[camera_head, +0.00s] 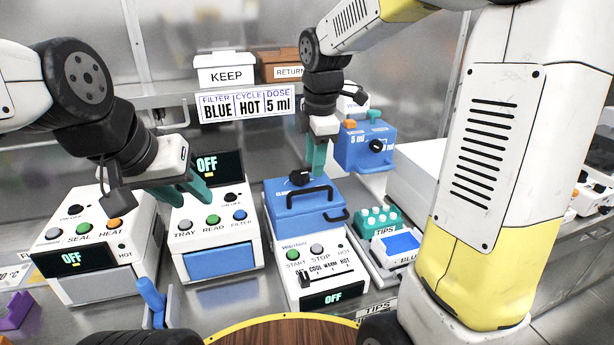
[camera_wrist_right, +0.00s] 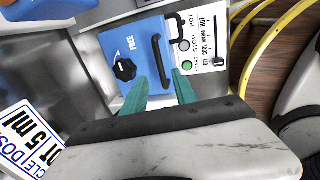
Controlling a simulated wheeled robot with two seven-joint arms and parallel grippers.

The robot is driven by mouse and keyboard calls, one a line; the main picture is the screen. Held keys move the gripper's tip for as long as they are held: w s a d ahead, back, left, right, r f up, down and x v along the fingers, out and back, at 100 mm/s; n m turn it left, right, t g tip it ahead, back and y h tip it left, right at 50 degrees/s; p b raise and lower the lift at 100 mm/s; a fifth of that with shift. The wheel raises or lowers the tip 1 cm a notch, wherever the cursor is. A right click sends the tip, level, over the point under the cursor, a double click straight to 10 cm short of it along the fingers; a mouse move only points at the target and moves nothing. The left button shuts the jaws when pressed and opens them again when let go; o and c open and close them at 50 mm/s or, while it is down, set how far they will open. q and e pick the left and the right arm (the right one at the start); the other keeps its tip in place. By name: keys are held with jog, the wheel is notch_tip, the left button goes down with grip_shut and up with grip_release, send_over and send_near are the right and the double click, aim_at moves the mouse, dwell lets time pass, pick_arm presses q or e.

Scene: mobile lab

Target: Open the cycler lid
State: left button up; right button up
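The cycler (camera_head: 318,262) is a white box with START and STOP buttons and a display reading OFF. Its blue lid (camera_head: 290,222) is down and carries a black knob (camera_head: 300,178), a black bar handle and a smaller front handle. My right gripper (camera_head: 318,158) points down over the rear of the lid. In the right wrist view its teal fingers (camera_wrist_right: 160,84) are apart, with the bar handle (camera_wrist_right: 158,52) appearing between them; contact cannot be told. My left gripper (camera_head: 188,193) has its fingers apart and empty, in front of the READ machine.
A SEAL/HEAT machine (camera_head: 80,240) and a TRAY/READ machine (camera_head: 212,232) stand left of the cycler. A green tip rack (camera_head: 378,222) and a blue box (camera_head: 362,150) are at its right.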

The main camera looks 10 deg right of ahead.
aim_at(313, 190)
jog(key=f, duration=0.3)
jog(key=w+f, duration=0.1)
jog(key=f, duration=0.3)
jog(key=shift+w+f, duration=0.15)
jog(key=shift+w, duration=0.05)
jog(key=shift+a, duration=0.1)
grip_shut()
dwell(1.1)
